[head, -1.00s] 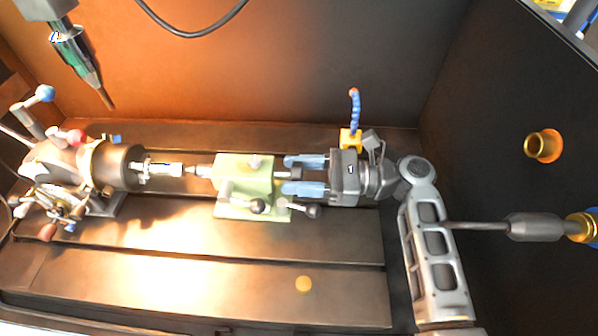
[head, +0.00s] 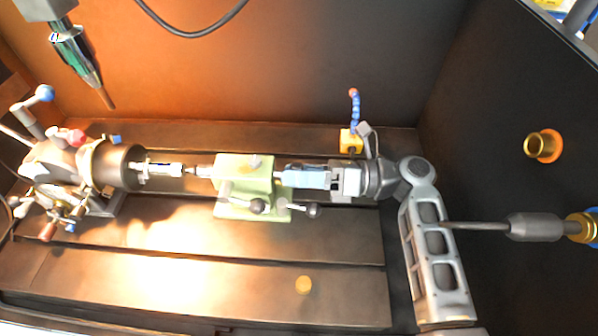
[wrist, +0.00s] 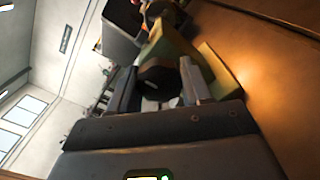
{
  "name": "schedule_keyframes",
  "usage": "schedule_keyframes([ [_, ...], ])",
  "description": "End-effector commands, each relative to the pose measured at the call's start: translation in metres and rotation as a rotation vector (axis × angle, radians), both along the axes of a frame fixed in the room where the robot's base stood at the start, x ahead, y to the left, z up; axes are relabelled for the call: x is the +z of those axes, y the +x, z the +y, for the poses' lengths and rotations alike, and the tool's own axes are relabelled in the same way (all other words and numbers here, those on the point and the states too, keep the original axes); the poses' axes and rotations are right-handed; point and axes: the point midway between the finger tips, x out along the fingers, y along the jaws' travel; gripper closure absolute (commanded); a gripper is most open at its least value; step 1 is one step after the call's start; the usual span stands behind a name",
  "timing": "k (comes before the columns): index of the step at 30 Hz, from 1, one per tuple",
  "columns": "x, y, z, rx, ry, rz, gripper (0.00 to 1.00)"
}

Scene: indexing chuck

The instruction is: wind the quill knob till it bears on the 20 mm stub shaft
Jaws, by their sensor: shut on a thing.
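The green tailstock (head: 232,207) stands on the dark bed, its quill (head: 202,171) pointing left at the stub shaft (head: 165,169). The shaft is bright metal and sits in the dark chuck (head: 122,167) at left. The quill tip is at or very near the shaft's right end; I cannot tell whether they touch. My gripper (head: 286,178) reaches in from the right, its blue fingers lined up one over the other and hiding the knob in the head view. In the wrist view my gripper (wrist: 158,88) is shut on the dark quill knob (wrist: 158,76), one finger on each side.
Black-balled levers (head: 258,206) stick out at the tailstock's front, just below my fingers. A yellow block (head: 350,142) with a blue hose stands behind my wrist. A green-and-black tool (head: 76,55) hangs at upper left.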

Motion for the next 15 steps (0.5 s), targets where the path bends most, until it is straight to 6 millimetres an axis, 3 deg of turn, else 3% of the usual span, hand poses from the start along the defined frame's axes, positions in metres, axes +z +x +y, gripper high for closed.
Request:
schedule_keyframes([
  [15, -0.0013, 0.0001, -0.001, -0.003, 0.001, 0.058, 0.82],
])
